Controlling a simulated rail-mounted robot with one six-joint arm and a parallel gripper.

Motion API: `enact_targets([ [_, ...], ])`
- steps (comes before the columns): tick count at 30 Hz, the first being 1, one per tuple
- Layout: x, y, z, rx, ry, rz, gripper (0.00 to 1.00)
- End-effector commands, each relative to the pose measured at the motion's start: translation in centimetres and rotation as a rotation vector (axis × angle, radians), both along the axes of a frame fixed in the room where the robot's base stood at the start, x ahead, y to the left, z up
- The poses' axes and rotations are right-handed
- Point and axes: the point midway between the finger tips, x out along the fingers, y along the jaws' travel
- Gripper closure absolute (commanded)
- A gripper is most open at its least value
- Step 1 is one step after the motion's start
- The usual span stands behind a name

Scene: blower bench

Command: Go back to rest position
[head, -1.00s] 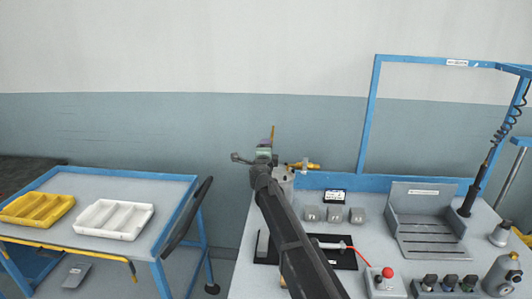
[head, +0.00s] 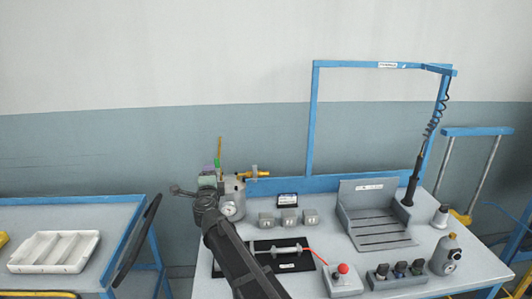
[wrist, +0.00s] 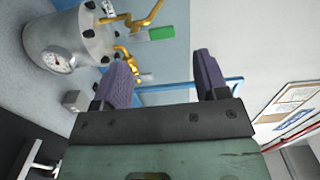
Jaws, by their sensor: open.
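My gripper (wrist: 160,78) shows in the wrist view with its two purple fingers spread apart and nothing between them. In the head view my gripper is at the far end of my dark arm, near the grey blower tank at the bench's back left corner, and my arm mostly hides the jaws. The tank (wrist: 68,48) has a round gauge and yellow valve fittings and stands to the left of the fingers in the wrist view. In the head view the tank (head: 238,192) is just right of my wrist. I see no contact between them.
The bench (head: 330,235) holds three small grey blocks (head: 289,218), a grey slotted fixture (head: 380,225), a box with a red button (head: 343,276) and a grey bottle (head: 446,255). A blue frame (head: 314,120) rises behind. A side table with a white tray (head: 54,251) stands left.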

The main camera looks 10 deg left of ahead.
Motion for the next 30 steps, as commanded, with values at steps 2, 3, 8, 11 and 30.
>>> enact_targets([
  [2, -0.7, 1.5, 0.2, -0.023, -0.020, 0.092, 0.33],
  [3, -1.6, 2.6, 0.3, -0.062, -0.050, 0.179, 0.33],
  [8, -10.3, 2.3, -2.7, -0.451, -0.169, 0.697, 0.33],
  [11, -13.7, -5.6, -7.9, -0.788, -0.094, 0.943, 0.33],
  [30, -25.4, -53.1, -17.2, -1.354, 0.956, 0.942, 0.33],
])
